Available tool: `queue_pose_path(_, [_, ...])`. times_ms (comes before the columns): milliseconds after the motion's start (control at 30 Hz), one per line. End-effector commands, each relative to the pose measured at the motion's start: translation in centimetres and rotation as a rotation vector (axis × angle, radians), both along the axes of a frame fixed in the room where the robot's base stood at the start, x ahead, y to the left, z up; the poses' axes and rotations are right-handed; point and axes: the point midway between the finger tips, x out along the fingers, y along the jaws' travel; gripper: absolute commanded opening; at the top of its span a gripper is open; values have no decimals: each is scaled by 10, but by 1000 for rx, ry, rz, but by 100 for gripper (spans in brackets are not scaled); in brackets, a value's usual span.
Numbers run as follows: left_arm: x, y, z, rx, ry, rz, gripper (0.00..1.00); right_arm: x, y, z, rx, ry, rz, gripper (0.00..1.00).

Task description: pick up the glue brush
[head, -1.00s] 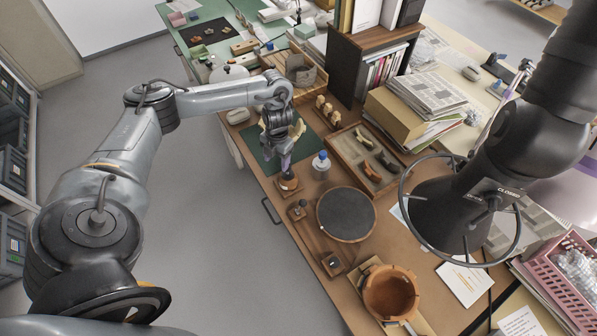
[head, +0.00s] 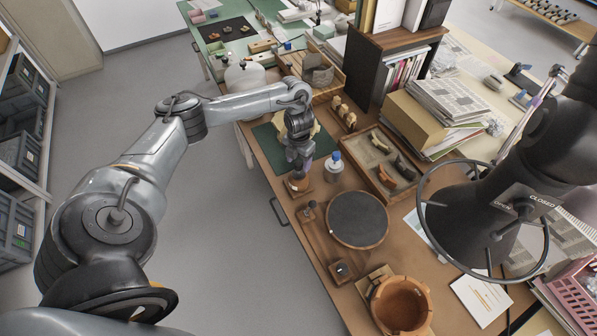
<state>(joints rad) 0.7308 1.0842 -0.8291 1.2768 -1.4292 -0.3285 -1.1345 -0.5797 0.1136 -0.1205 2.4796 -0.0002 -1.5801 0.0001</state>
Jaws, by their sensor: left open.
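My left gripper (head: 300,170) points down on the near left side of the brown workbench. Its fingers are open, just above a small reddish-brown pot (head: 297,188) on a wooden base. I cannot make out the glue brush clearly; the gripper covers the top of the small pot, and whether a brush handle stands between the fingers cannot be told. A clear bottle with a blue cap (head: 334,166) stands just right of the gripper. My right gripper is not in view.
A dark round turntable (head: 357,219) lies nearer, with a terracotta vessel (head: 401,306) below it. A wooden sherd tray (head: 364,163) lies right of the bottle. A black extraction hood (head: 470,225) with a wire ring hangs at right. A dark green mat (head: 268,140) lies behind the gripper.

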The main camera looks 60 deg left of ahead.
Motion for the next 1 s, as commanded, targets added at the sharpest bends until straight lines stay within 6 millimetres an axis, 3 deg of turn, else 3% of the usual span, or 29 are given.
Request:
queue_pose_path(200, [1, 0, -23, 1, 1, 0, 62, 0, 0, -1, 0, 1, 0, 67])
queue_pose_path(500, [1, 0, -26, 1, -1, 0, 62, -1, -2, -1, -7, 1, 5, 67])
queue_pose_path(800, [1, 0, -26, 1, -1, 0, 18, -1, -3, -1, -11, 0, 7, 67])
queue_pose_path(1000, [1, 0, -26, 0, -1, 0, 15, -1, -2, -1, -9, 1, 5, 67])
